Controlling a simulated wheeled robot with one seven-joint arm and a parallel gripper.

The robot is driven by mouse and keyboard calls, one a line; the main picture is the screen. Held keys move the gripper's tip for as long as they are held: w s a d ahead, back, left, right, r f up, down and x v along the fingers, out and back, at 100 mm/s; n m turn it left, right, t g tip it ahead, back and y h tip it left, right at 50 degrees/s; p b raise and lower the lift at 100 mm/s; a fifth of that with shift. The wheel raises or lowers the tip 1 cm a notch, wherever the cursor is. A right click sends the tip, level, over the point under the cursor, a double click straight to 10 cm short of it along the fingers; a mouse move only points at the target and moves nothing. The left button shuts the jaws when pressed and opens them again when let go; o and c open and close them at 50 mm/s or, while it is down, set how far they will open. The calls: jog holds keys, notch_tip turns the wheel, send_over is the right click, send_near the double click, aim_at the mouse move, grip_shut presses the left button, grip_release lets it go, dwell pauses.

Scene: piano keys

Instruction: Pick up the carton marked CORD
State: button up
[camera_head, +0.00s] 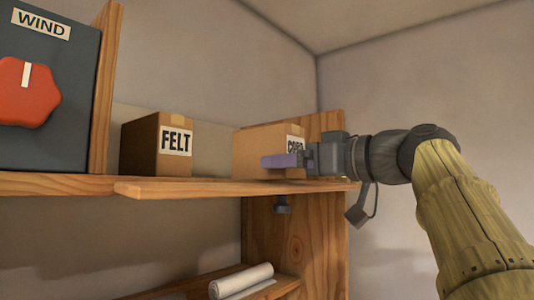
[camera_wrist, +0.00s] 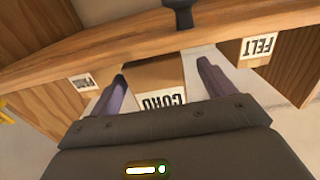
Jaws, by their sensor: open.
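The carton marked CORD (camera_head: 255,143) is a tan box upright on the wooden shelf, at its right end in the head view. My gripper (camera_head: 279,161) is in front of it and hides part of its label. In the wrist view, the CORD carton (camera_wrist: 158,76) appears between the two purple fingers of my gripper (camera_wrist: 161,70), its label upside down near the palm. The fingers are open, with gaps showing on both sides of the carton. I cannot tell how far they reach along its sides.
A carton marked FELT (camera_head: 158,146) stands left on the same shelf (camera_head: 200,189); it shows right in the wrist view (camera_wrist: 262,48). A dark box marked WIND (camera_head: 60,80) with a red knob is far left. A white roll (camera_head: 240,281) lies below. A wooden panel (camera_head: 327,125) borders the right.

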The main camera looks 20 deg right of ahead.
jog(key=shift+w+a+r+p, duration=0.15)
jog(key=shift+w+a+p, duration=0.1)
jog(key=shift+w+p, duration=0.25)
jog(key=p+x, duration=0.3)
jog(key=shift+w+a, duration=0.15)
jog(key=shift+w, duration=0.25)
jog(key=shift+w+a+f, duration=0.15)
jog(key=shift+w+f, duration=0.05)
jog(key=shift+f, duration=0.05)
jog(key=c, duration=1.2)
jog(key=shift+r, duration=0.2)
jog(key=shift+r+p, duration=0.35)
jog(key=shift+r, duration=4.4)
